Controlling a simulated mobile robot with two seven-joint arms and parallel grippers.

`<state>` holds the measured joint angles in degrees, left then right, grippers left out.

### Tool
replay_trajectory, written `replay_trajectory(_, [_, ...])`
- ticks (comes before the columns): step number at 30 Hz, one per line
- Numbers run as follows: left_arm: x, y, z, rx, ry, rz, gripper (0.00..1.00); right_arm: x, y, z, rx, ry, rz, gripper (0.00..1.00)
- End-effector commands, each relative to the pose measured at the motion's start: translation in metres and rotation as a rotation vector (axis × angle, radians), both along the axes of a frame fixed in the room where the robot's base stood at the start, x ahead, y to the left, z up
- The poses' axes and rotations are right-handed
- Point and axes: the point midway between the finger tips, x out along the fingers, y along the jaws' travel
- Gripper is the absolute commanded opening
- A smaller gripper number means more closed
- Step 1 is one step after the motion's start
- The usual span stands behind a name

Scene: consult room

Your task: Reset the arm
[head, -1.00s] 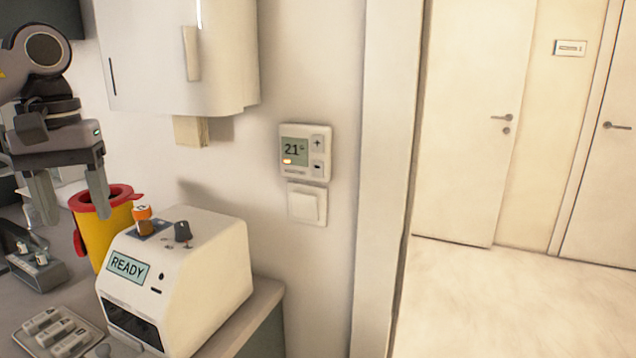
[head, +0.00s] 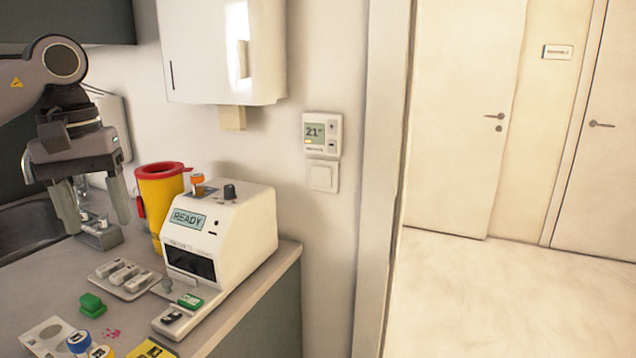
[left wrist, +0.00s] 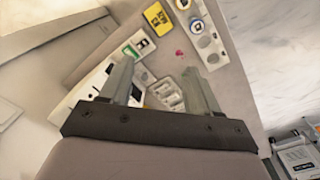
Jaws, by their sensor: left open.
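My left gripper (head: 94,206) hangs from the arm at the left of the head view, above the counter and left of the yellow bin. Its two fingers point down and stand apart, with nothing between them. In the left wrist view the same open fingers (left wrist: 158,92) show over the counter, with the white machine to their left. My right gripper is not in view.
A white machine (head: 245,232) reading READY stands near the counter's right end. A tray (head: 149,287), a green block (head: 92,304) and a yellow card (head: 152,349) lie in front. A towel dispenser (head: 205,60) hangs above.

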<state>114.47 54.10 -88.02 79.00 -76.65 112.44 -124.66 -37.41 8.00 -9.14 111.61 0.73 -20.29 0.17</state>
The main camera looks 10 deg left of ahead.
Motion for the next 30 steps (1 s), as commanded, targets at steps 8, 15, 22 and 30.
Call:
replay_trajectory(8, [0.018,-0.108,-0.074,-0.284,0.087,0.045,0.62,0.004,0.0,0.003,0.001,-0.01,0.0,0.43])
replay_trajectory(15, [0.003,-0.214,-0.123,-0.626,0.29,0.199,0.62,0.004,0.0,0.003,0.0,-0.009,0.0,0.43])
replay_trajectory(22, [-0.021,-0.295,-0.141,-0.939,0.602,0.444,0.62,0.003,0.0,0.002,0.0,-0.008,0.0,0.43])
replay_trajectory(30, [-0.034,-0.346,-0.14,-1.223,1.069,0.815,0.62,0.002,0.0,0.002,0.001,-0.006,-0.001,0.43])
